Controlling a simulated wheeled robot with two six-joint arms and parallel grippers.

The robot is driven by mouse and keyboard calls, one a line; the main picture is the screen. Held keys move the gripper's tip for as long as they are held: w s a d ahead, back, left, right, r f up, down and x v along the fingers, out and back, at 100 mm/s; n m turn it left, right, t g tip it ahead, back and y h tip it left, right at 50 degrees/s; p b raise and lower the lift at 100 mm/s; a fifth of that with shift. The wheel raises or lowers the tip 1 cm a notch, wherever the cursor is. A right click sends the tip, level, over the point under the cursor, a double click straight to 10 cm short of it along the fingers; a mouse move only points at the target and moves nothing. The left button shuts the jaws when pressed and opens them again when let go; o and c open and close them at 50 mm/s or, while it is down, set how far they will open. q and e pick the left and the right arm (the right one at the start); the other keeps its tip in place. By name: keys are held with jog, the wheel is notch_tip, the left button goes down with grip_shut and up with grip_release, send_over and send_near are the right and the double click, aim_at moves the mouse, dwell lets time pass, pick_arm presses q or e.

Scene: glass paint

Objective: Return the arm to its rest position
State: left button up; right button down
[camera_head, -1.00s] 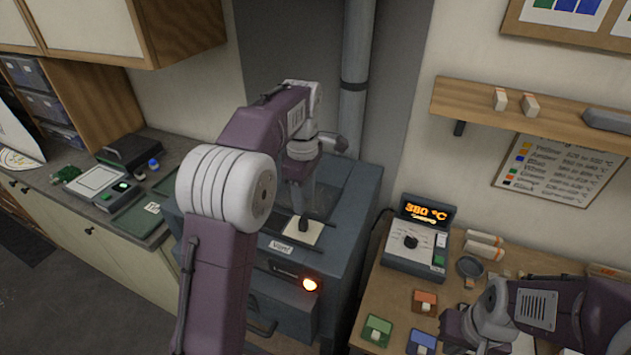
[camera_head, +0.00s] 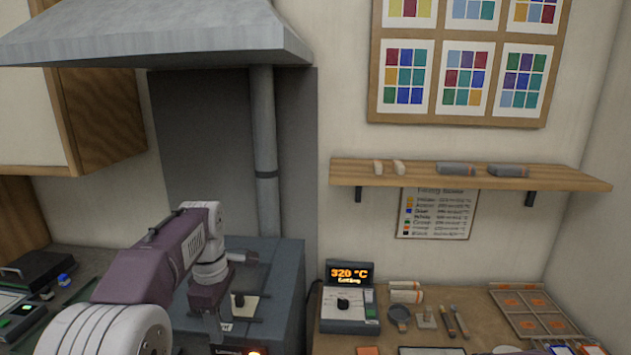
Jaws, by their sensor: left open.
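My left arm comes in from the lower left, its purple links and white joints standing in front of the blue-grey kiln (camera_head: 284,265).
A controller (camera_head: 347,312) reading 320 °C stands on the wooden bench right of the kiln. A metal hood (camera_head: 150,35) hangs above, and a wall shelf (camera_head: 470,175) is at right.

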pick_arm(q)
jog(key=s+f+m+b, duration=0.2)
jog(key=s+f+m, duration=0.3)
jog(key=f, duration=0.3)
jog(key=s+d+f+m+b, duration=0.1)
jog(key=s+f+m+b, duration=0.2)
jog(key=s+f+m, duration=0.3)
jog(key=s+d+f+m+b, duration=0.1)
jog(key=s+f+m, duration=0.4)
jog(key=f, duration=0.6)
jog(key=shift+s+f+m+t+b, duration=0.15)
jog(key=shift+s+m+t+b, duration=0.2)
jog(key=shift+b, duration=0.5)
pick_arm(e)
notch_tip(320, 180, down, 9)
jog(key=shift+w, duration=0.2)
